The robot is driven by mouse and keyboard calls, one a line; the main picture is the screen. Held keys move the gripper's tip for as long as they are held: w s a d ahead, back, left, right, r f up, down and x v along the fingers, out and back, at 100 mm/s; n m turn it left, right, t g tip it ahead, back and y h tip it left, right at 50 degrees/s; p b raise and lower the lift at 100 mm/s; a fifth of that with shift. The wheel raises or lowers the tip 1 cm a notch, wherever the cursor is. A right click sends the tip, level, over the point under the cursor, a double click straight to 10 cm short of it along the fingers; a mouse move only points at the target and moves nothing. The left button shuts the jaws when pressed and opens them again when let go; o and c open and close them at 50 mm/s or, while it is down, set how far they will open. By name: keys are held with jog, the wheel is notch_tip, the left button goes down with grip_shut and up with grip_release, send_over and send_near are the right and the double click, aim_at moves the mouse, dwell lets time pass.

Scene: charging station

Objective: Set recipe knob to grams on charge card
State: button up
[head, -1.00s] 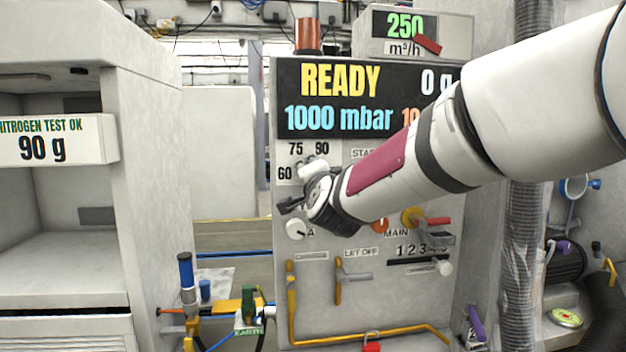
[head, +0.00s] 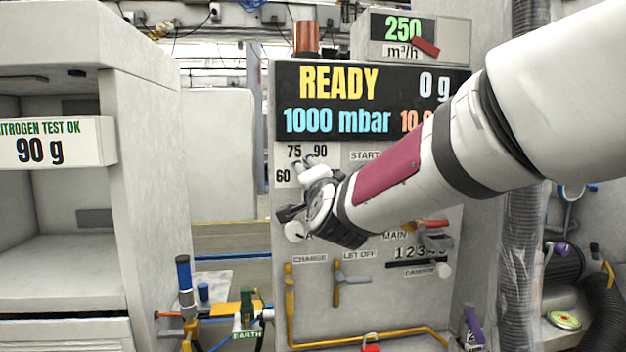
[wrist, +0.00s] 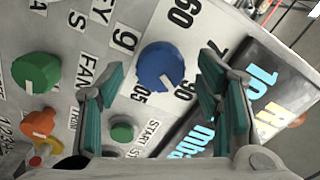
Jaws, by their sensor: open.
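The blue recipe knob (wrist: 158,65) shows in the wrist view on the grey panel, with 60, 75, 90 and 105 printed around it. Its pale pointer mark is on the side toward 90 and 105; I cannot tell exactly which one it points at. My gripper (wrist: 160,72) is open, its teal fingers on either side of the knob in the picture; contact is not clear. In the head view my gripper (head: 300,212) is in front of the panel and the knob is hidden. A white sign (head: 58,145) at left reads "NITROGEN TEST OK 90 g".
A green knob (wrist: 36,72), an orange knob (wrist: 38,122) and a small green button (wrist: 122,132) are nearby on the panel. The display (head: 372,100) above reads READY, 0 g, 1000 mbar. Yellow handles (head: 290,292) are on the lower panel.

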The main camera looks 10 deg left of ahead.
jog(key=v, duration=0.9)
jog(key=s+d+f+n+g+h, duration=0.3)
jog(key=s+d+f+n+g, duration=0.5)
jog(key=s+d+f, duration=0.65)
jog(key=s+d+f+n+g+h, duration=0.1)
jog(key=s+d+f+g, duration=0.15)
jog(key=s, duration=0.55)
jog(key=s+d+f+g, duration=0.1)
jog(key=s+d+g, duration=0.25)
jog(key=s, duration=0.45)
jog(key=s+d+f+n+g+h, duration=0.15)
jog(key=s+d, duration=0.25)
jog(key=s, duration=0.4)
notch_tip(320, 180, up, 15)
jog(key=t+p, duration=0.2)
jog(key=p, duration=1.2)
jog(key=shift+w+m, duration=0.25)
jog(key=shift+m, duration=0.2)
jog(key=shift+d+r+y, duration=0.1)
jog(key=shift+r+y, duration=0.05)
jog(key=shift+y, duration=0.1)
